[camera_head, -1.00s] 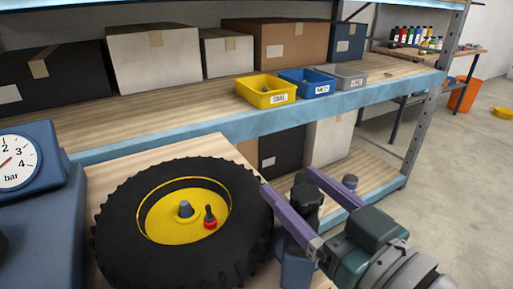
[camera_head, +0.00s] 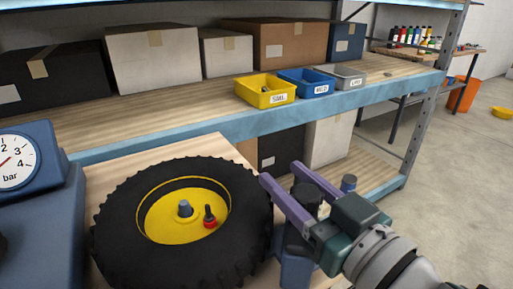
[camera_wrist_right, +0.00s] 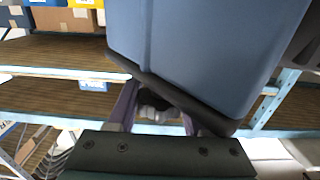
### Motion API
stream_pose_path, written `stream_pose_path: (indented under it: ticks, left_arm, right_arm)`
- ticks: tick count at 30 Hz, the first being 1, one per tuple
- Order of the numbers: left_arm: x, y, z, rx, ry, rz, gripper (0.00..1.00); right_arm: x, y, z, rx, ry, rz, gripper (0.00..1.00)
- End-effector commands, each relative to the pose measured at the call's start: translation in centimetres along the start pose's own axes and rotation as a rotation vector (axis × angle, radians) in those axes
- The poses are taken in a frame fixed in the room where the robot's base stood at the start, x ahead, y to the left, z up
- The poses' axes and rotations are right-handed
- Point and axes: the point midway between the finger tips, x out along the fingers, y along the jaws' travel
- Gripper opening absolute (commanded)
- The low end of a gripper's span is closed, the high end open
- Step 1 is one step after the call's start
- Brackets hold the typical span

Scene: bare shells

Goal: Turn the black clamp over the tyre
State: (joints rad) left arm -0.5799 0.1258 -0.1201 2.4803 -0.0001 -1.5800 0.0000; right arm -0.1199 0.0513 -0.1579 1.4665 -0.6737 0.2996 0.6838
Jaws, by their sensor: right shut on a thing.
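The black tyre (camera_head: 118,225) lies flat on the wooden bench top, its yellow wheel (camera_head: 165,222) facing up with a grey-blue centre stub and a red-based black valve piece. The black clamp (camera_head: 306,196) stands on a blue post (camera_head: 296,268) just right of the tyre, beside it and not over it. My right gripper (camera_head: 281,173) has its two purple fingers closed around the clamp. In the right wrist view a large blue block (camera_wrist_right: 205,50) and a black bar (camera_wrist_right: 190,98) hide much of the fingers. My left gripper is out of view.
A blue pressure gauge (camera_head: 42,140) stands left of the tyre. Behind is a shelf with yellow (camera_head: 265,92), blue and grey bins and several boxes.

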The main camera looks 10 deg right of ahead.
Motion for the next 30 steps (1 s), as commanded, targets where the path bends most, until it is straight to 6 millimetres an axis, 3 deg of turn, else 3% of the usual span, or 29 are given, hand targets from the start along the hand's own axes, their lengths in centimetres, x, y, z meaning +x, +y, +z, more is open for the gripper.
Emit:
stream_pose_path:
  ticks: [5, 30]
  left_arm:
    - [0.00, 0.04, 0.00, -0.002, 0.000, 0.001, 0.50]
    - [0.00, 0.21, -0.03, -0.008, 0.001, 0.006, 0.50]
  right_arm:
    - [-0.01, 0.00, 0.01, 0.000, 0.000, 0.000, 0.00]
    - [-0.02, 0.00, 0.01, 0.000, 0.000, 0.000, 0.00]
